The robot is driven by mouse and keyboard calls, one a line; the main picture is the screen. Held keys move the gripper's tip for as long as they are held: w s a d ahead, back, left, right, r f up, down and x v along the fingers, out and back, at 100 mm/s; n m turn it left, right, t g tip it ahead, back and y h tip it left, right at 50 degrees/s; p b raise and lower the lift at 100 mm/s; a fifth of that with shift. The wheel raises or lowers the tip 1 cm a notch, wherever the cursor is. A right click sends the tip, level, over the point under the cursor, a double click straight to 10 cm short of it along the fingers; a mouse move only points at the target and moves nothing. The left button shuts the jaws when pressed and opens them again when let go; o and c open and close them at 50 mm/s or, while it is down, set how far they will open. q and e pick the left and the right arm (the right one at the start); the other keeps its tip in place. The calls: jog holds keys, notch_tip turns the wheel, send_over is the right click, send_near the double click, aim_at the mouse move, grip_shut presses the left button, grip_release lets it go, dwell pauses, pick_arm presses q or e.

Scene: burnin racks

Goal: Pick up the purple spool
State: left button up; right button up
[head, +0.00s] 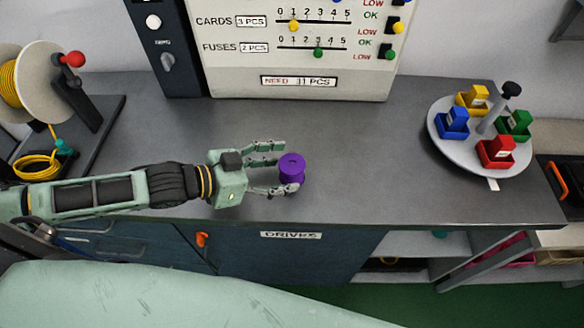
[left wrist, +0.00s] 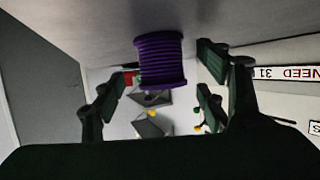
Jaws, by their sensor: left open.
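A gap shows between the spool and the fingers on the right there. My right gripper is not in view.
A round grey tray (head: 440,118) with blue, yellow, green and red bins stands at the right. A cable reel (head: 25,82) with yellow cable stands at the left. A panel (head: 300,60) with counters stands behind. Bench top right of the spool is clear.

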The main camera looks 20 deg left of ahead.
pick_arm(q)
jog(key=shift+x, duration=1.05)
jog(key=shift+c, duration=0.4)
jog(key=c, duration=1.3)
